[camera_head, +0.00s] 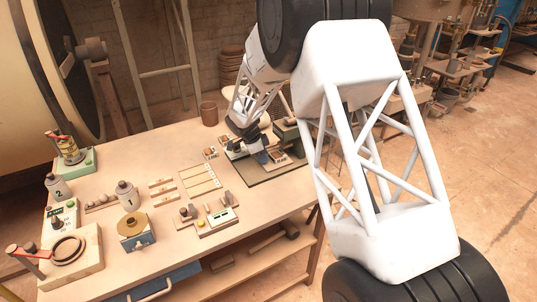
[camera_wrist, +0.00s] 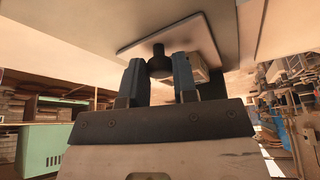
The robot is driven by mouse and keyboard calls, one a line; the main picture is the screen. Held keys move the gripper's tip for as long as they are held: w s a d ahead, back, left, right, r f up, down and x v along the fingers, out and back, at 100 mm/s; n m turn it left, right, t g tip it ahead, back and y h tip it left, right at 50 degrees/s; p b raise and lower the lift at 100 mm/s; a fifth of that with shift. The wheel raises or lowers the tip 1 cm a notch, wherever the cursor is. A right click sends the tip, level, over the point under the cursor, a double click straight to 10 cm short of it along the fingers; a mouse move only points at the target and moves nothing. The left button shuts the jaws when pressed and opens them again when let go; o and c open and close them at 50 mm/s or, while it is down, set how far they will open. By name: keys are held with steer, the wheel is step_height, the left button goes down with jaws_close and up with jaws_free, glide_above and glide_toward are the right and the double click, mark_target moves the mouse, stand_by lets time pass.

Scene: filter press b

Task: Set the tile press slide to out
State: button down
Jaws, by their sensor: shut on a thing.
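My gripper reaches down to the tile press (camera_head: 287,133) at the back right of the table. In the wrist view my gripper (camera_wrist: 158,68) has its two blue fingers closed around a dark round knob (camera_wrist: 158,66). The knob stands in front of a flat light plate (camera_wrist: 190,36), with a pale block (camera_wrist: 199,68) just behind the right finger. In the head view my gripper (camera_head: 262,156) is low over the dark green base (camera_head: 285,172) of the press. My arm and fingers hide the knob there, and the slide's position cannot be told.
A wooden rack (camera_head: 200,179) and a small green-and-white device (camera_head: 222,217) stand left of the press. Two weights, one marked 1 (camera_head: 127,195) and one marked 2 (camera_head: 58,187), stand farther left. A brown cup (camera_head: 209,113) is at the back edge. The front right table top is clear.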

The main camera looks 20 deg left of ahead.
steer(key=s+a, duration=0.5)
steer(key=shift+s+a, duration=0.35)
steer(key=shift+a, duration=0.05)
steer(key=c, duration=0.9)
jaws_free()
steer(key=shift+r, duration=0.1)
steer(key=shift+v, duration=3.85)
